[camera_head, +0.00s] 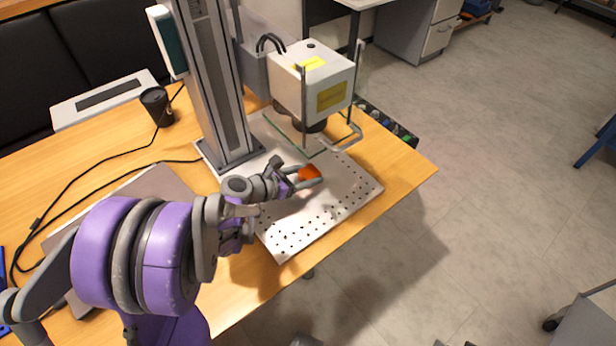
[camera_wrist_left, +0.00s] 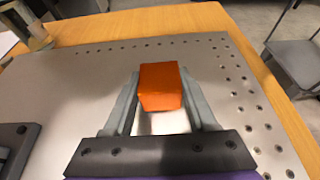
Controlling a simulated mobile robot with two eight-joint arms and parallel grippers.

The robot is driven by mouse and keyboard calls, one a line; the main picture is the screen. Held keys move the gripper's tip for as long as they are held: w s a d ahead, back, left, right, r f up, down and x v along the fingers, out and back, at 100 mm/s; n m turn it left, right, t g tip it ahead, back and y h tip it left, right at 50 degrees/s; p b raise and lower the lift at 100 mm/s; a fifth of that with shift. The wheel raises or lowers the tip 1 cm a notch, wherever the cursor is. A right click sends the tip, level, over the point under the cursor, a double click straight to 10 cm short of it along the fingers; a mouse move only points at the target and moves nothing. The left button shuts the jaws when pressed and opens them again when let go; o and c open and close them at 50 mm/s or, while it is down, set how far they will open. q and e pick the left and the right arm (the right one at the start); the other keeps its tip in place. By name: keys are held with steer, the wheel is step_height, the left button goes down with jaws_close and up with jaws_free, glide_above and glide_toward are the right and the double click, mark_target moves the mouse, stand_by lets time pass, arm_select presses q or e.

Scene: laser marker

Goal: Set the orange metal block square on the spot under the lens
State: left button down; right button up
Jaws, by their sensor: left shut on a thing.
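The orange metal block (camera_head: 309,173) is between the fingers of my left gripper (camera_head: 306,177), over the perforated metal plate (camera_head: 290,236). In the left wrist view the block (camera_wrist_left: 162,86) sits between the two grey fingertips of the gripper (camera_wrist_left: 162,92), which is shut on it. I cannot tell whether the block touches the plate. The lens (camera_head: 313,125) hangs under the white marker head (camera_head: 312,80), behind and above the block in the head view. The spot under the lens cannot be made out. My right gripper is not in view.
The grey column (camera_head: 214,85) stands on the plate left of the marker head. A clear guard (camera_head: 292,135) hangs around the lens area, with a grey handle (camera_head: 346,140) at its front. The plate's front right part is bare.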

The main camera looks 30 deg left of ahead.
arm_select(q)
steer(key=shift+f, duration=0.4)
steer(key=shift+r, duration=0.1)
steer(key=c, duration=0.7)
jaws_free()
steer(key=shift+f, duration=0.2)
steer(key=o, duration=0.5)
steer(key=shift+r, duration=0.2)
steer(key=p+v, duration=0.1)
steer(key=v, duration=1.1)
steer(key=shift+s+p, duration=0.1)
steer(key=shift+p, duration=0.25)
